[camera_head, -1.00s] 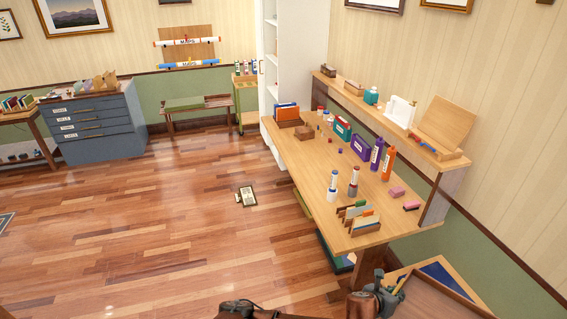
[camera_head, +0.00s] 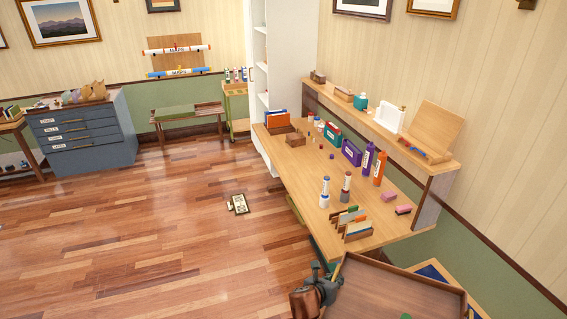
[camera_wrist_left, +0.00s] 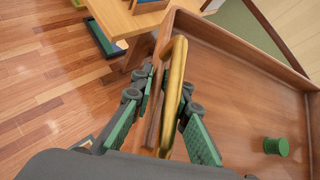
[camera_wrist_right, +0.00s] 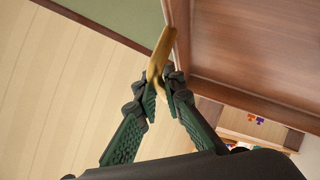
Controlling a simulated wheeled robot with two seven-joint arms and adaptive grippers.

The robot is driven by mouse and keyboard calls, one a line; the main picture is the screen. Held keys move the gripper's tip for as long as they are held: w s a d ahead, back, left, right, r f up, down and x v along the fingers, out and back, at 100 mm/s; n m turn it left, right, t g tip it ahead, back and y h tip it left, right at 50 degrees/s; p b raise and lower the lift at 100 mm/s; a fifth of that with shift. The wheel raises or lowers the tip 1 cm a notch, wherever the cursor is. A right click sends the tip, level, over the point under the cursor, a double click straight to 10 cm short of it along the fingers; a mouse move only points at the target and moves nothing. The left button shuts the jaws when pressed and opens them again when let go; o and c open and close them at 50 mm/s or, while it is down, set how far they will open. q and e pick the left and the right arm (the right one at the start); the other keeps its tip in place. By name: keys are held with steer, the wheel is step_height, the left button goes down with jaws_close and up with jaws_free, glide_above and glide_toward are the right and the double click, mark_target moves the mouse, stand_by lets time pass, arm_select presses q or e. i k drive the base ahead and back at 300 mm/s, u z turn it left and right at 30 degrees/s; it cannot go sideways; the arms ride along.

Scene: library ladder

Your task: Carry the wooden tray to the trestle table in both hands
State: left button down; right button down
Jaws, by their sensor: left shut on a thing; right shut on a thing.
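The wooden tray (camera_head: 395,290) is at the lower right of the head view, cut off by the bottom edge. My left gripper (camera_head: 325,282) is at its left side. In the left wrist view my left gripper (camera_wrist_left: 165,105) is shut on the tray's brass handle (camera_wrist_left: 176,80). A green cylindrical thing (camera_wrist_left: 276,146) stands in the tray (camera_wrist_left: 235,75). In the right wrist view my right gripper (camera_wrist_right: 160,88) is shut on the other brass handle (camera_wrist_right: 160,52) of the tray (camera_wrist_right: 245,40). I cannot tell which table is the trestle table.
A long wooden table (camera_head: 285,165) with bottles, boxes and card holders stands just beyond the tray. A blue-topped low thing (camera_head: 433,272) is at the right by the wall. A small framed thing (camera_head: 239,204) lies on the floor. The floor (camera_head: 130,235) at the left is open.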

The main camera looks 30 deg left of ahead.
mark_target(310, 175)
steer(key=u, duration=0.55)
steer(key=i, duration=0.55)
steer(key=u, duration=1.2)
steer(key=i, duration=1.95)
steer(key=z, duration=0.3)
steer(key=i, duration=0.9)
steer(key=z, duration=1.05)
steer(key=i, duration=0.5)
steer(key=z, duration=0.35)
